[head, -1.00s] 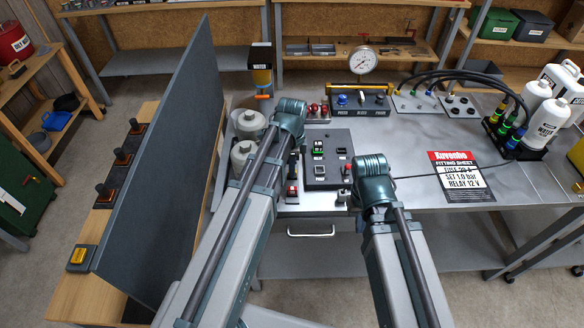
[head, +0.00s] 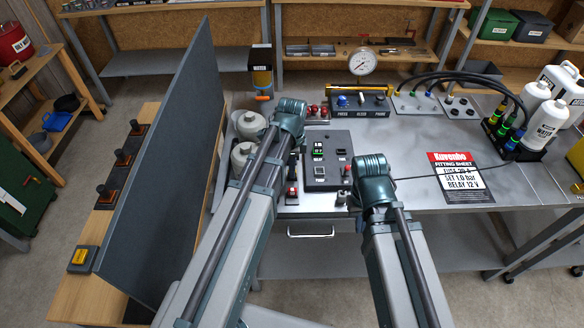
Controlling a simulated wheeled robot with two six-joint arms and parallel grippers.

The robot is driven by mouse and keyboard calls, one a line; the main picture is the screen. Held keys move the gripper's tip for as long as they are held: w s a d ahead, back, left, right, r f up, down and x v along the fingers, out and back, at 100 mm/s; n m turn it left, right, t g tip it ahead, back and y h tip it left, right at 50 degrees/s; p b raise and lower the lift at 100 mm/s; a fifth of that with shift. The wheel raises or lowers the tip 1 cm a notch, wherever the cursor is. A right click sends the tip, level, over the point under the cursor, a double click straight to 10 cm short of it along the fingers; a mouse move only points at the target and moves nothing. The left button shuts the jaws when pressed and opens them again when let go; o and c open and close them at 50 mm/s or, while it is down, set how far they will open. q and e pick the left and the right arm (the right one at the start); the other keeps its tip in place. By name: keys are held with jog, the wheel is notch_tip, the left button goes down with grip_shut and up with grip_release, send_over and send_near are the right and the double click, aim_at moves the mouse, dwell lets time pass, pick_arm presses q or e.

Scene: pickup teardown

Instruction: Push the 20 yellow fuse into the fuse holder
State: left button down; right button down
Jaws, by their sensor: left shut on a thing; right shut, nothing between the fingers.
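A dark panel (head: 341,172) with several small sockets and inserts lies on the metal bench. One insert (head: 318,148) near its upper left shows some green. I cannot tell which socket is the fuse holder, and no yellow fuse can be made out. My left arm reaches over the bench just left of the panel, and my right arm reaches the panel's lower right side. Both grippers are hidden behind my own arm links, so their contact with the panel or a fuse does not show.
A small red-topped part (head: 291,190) sits left of the panel. White round containers (head: 246,124) stand behind my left arm. A control box (head: 361,101) with a gauge (head: 362,62) is behind the panel.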

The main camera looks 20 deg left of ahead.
pick_arm(q)
jog(key=shift+r+p, duration=0.6)
jog(key=shift+r, duration=0.1)
notch_tip(320, 180, up, 4)
jog(key=p, duration=0.4)
dwell(0.4)
